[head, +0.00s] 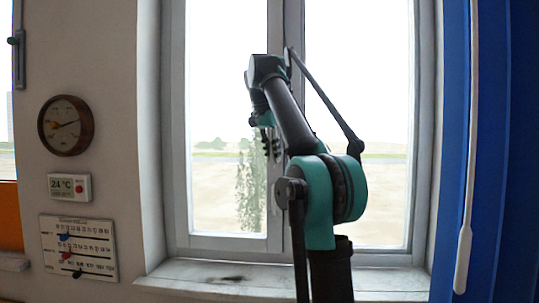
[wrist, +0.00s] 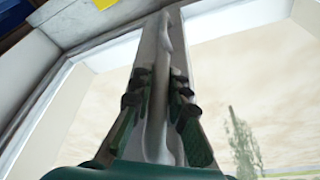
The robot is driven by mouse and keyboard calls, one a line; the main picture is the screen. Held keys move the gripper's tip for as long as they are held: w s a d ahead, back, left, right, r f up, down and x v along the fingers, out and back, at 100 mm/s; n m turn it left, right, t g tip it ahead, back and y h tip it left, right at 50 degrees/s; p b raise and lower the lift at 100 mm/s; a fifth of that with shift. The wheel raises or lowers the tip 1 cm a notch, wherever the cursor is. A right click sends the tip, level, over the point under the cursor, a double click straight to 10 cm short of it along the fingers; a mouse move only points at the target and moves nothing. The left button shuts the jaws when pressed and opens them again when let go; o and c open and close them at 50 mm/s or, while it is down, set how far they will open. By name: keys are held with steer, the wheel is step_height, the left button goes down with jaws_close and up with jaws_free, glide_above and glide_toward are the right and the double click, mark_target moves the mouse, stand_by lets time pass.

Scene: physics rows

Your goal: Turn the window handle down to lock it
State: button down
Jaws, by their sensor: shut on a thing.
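The window handle (wrist: 164,50) is a pale grey lever on the window's centre post in the wrist view. Its long bar lies along the post. My gripper (wrist: 159,108) is shut on the handle, with a dark finger on each side of the bar. In the head view my gripper (head: 270,145) is in front of the window's centre post (head: 276,30). My arm hides the handle there, so I cannot tell its angle from that view.
A pale sill (head: 200,278) runs below the window. A round dial (head: 66,125), a small thermometer display (head: 70,187) and a board (head: 79,247) are on the left wall. A blue curtain (head: 490,120) hangs at the right. Another window's handle (head: 17,42) shows at the far left.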

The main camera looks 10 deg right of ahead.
steer(key=shift+d+h, duration=0.2)
steer(key=shift+h, duration=0.1)
stand_by(0.4)
steer(key=c, duration=1.5)
jaws_free()
steer(key=shift+o, duration=0.2)
steer(key=s+a+r, duration=0.4)
steer(key=s+a, duration=0.3)
steer(key=a, duration=0.4)
steer(key=shift+s+a+r, duration=0.2)
steer(key=shift+s+r, duration=0.1)
steer(key=shift+s, duration=0.1)
